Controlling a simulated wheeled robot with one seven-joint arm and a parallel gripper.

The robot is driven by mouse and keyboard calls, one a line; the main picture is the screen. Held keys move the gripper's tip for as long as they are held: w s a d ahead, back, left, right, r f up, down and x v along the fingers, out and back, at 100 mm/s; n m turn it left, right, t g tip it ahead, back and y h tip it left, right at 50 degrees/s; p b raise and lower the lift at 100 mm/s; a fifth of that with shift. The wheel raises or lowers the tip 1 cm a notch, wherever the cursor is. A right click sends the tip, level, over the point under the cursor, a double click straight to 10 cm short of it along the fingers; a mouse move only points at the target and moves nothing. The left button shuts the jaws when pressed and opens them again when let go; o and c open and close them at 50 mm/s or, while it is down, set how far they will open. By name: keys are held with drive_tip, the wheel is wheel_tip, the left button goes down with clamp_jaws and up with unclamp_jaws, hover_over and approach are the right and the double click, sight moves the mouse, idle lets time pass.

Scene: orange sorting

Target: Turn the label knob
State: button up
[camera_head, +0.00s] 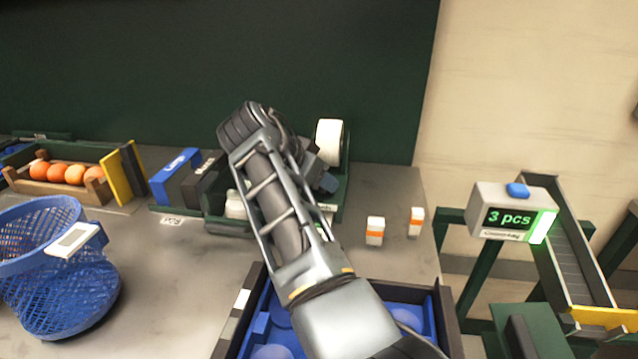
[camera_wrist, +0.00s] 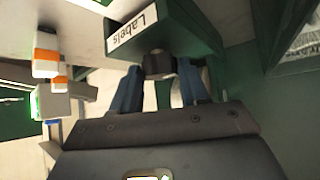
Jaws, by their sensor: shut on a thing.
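The label knob (camera_wrist: 158,66) is a short dark cylinder on the front of the green label holder (camera_wrist: 185,35) in the wrist view. A white "Labels" plate (camera_wrist: 132,27) sits beside it. My gripper (camera_wrist: 160,78) has its two blue fingers on either side of the knob and is shut on it. In the head view, my arm covers much of the green label holder (camera_head: 345,182), and the knob is hidden there. The white label roll (camera_head: 329,140) shows behind my gripper (camera_head: 327,183).
Two white-and-orange bottles (camera_head: 375,231) (camera_head: 416,222) stand right of the holder. A display reading "3 pcs" (camera_head: 508,218) stands by a chute (camera_head: 565,240). Blue baskets (camera_head: 65,295), an orange crate (camera_head: 42,186) and upright binders (camera_head: 172,175) are at left.

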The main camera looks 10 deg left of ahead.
idle(0.4)
drive_tip(key=o, duration=1.1)
drive_tip(key=shift+c, duration=0.2)
drive_tip(key=v, duration=0.7)
drive_tip(key=shift+s+a+r+b, duration=0.15)
drive_tip(key=shift+s+r+b, duration=0.1)
drive_tip(key=shift+b, duration=0.15)
